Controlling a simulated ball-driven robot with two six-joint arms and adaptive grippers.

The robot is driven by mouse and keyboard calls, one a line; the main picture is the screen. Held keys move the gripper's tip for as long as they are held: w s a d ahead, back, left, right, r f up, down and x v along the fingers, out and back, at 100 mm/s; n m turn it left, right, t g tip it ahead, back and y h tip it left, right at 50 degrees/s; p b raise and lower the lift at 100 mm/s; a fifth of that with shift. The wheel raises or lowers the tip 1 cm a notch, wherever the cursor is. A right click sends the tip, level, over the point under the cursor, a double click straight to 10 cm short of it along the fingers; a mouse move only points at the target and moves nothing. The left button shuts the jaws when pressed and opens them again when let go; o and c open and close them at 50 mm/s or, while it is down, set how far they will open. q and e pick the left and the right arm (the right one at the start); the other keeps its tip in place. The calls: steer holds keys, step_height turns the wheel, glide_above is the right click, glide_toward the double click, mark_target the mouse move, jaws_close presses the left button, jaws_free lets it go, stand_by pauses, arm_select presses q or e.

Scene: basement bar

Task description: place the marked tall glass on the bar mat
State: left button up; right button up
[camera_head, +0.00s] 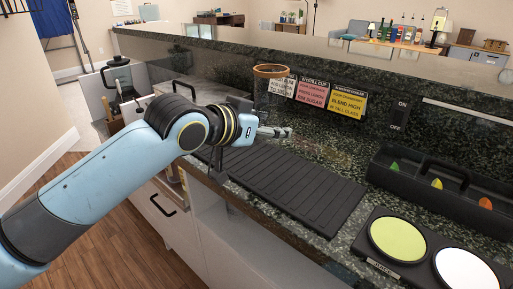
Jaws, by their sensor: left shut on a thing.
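A tall clear glass (263,98) with an orange-brown rim stands upright near the middle of the camera_head view, against the low back wall of the bar. My left gripper (274,131) is shut on the glass at its lower part. The gripper hides the base, so I cannot tell whether it touches the surface below. The black ribbed bar mat (291,184) lies on the dark green stone counter, in front of and below the glass. The mat's visible surface is bare. My right gripper is not in view.
Recipe cards (312,91) line the back wall. A black caddy (432,190) with colored pieces sits to the right. A black holder with a green disc (398,240) and a white disc (466,269) is at the lower right. A French press (119,78) stands at left.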

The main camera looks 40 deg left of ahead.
arm_select(q)
glide_above(255, 159)
step_height(255, 159, down, 3)
steer(key=shift+r, duration=0.1)
steer(key=shift+f+b, duration=0.4)
steer(key=shift+f, duration=1.5)
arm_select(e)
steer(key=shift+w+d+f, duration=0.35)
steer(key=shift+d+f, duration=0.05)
arm_select(q)
steer(key=shift+f, duration=0.2)
steer(key=o, duration=1.4)
steer(key=shift+s, duration=0.1)
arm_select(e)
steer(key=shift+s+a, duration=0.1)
